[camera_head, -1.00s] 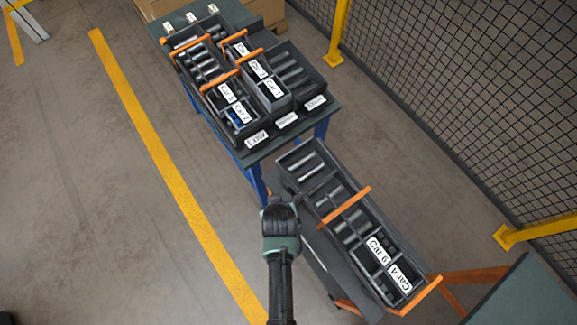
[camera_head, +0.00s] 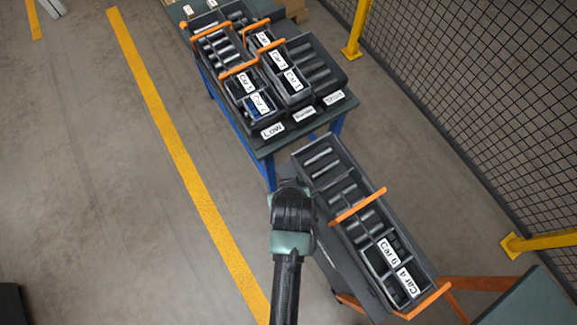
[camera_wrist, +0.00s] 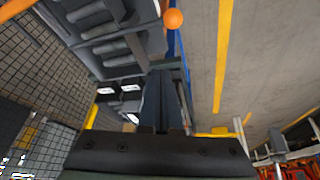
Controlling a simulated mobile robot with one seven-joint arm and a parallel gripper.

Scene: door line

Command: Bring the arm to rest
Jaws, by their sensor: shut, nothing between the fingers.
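My arm (camera_head: 288,280) comes up from the bottom edge of the head view, dark with a grey-green joint. Its wrist end is beside the left side of the near tote; the fingers cannot be made out there. In the wrist view my gripper (camera_wrist: 162,82) shows its two dark fingers together and empty. A dark tote with several rollers appears beyond them at the top left of that view.
The long tote (camera_head: 412,292) with labels "Car 6" and "Car 4" lies on an orange-legged stand close right of my arm. A table (camera_head: 345,106) with more totes stands ahead. Mesh fence (camera_head: 480,80) is at right. Open floor (camera_head: 90,210) lies left, past a yellow line.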

